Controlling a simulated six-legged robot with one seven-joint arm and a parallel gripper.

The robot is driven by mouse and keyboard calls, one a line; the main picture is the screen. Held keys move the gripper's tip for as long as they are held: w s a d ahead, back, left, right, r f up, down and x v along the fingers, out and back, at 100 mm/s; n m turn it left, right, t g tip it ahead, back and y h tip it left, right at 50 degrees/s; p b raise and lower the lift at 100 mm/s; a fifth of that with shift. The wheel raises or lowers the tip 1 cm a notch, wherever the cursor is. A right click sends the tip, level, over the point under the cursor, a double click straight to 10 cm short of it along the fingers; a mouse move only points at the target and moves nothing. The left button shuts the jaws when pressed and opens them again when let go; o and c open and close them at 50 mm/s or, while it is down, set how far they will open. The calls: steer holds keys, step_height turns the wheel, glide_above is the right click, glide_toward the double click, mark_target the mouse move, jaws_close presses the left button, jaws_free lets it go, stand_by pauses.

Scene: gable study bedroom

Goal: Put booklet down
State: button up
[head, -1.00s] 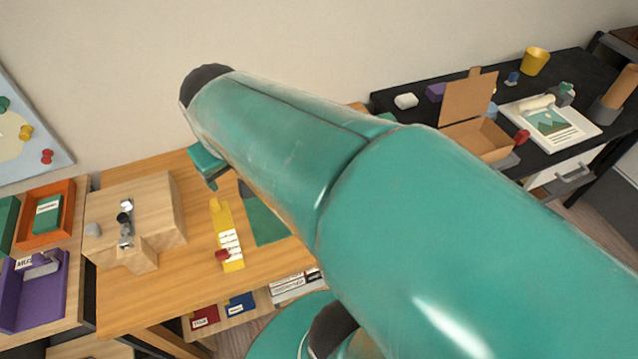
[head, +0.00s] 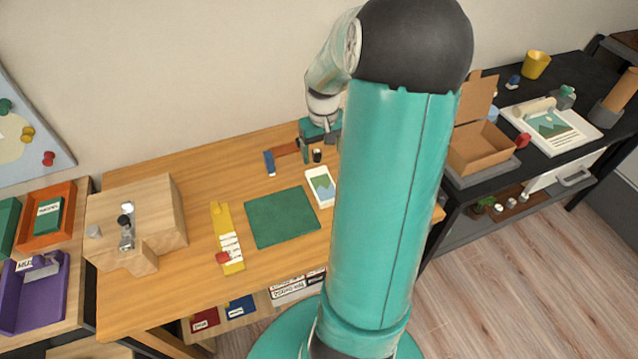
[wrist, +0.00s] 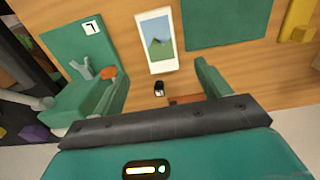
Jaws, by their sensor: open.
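The booklet (head: 320,187), white with a landscape picture on its cover, lies flat on the wooden desk just right of the dark green mat (head: 282,217). In the wrist view the booklet (wrist: 157,40) lies beyond the fingers, face up and apart from them. My gripper (head: 319,148) is over the back of the desk, behind the booklet. In the wrist view my gripper (wrist: 163,82) is open, with nothing held between its fingers. My own arm covers part of the desk right of the booklet.
A small black object (wrist: 158,88) stands near the fingers. A brown-and-blue item (head: 270,162) lies at the desk's back. A yellow strip (head: 226,237) lies left of the mat. A cardboard box (head: 480,148) is on the black desk.

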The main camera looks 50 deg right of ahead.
glide_above(323, 186)
steer(key=f, duration=0.9)
steer(key=shift+s, duration=0.3)
steer(key=shift+w+f, duration=0.2)
steer(key=shift+f, duration=1.15)
steer(key=shift+w+f, duration=0.15)
steer(key=shift+f, duration=1.2)
steer(key=c, duration=0.9)
steer(key=shift+o, duration=0.2)
steer(key=shift+d+r, duration=0.1)
